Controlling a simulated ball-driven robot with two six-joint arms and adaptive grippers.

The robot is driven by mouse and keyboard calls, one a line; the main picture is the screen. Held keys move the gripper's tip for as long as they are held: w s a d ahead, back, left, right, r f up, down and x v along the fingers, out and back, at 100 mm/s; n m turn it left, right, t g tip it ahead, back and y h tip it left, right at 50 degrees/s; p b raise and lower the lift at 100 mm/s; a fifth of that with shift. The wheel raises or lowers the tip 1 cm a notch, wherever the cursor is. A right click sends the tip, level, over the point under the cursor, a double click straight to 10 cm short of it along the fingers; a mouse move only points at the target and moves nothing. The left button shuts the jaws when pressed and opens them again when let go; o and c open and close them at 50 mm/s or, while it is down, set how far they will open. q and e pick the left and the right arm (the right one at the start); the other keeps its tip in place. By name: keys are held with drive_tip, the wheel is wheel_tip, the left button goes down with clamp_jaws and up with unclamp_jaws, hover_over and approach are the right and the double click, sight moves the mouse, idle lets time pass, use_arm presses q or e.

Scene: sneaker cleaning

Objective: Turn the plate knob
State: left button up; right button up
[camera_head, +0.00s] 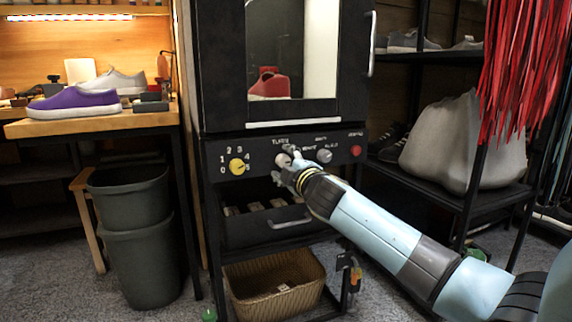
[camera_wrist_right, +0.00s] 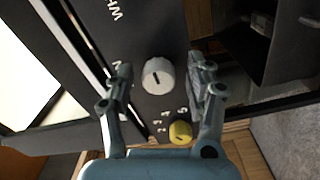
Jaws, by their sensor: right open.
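The black cabinet's control panel (camera_head: 262,151) carries a yellow knob (camera_head: 237,166) at left, a white knob (camera_head: 283,160) in the middle and a second pale knob (camera_head: 324,155) further right. Small labels are above the knobs; I cannot read surely which one names the plate. My right gripper (camera_head: 287,167) is at the middle white knob and partly covers it. In the right wrist view the gripper (camera_wrist_right: 163,78) is open, its fingers on either side of the white knob (camera_wrist_right: 157,76); contact cannot be told. The yellow knob (camera_wrist_right: 180,132) is nearer the gripper base. My left gripper is not in view.
A red button (camera_head: 356,150) is at the panel's right end. Above is a lit chamber with a red shoe (camera_head: 269,84); below are a drawer handle (camera_head: 289,222) and a wicker basket (camera_head: 275,285). A shelf rack (camera_head: 425,180) stands right, grey bins (camera_head: 137,250) left.

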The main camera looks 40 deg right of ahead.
drive_tip(key=v, duration=1.2)
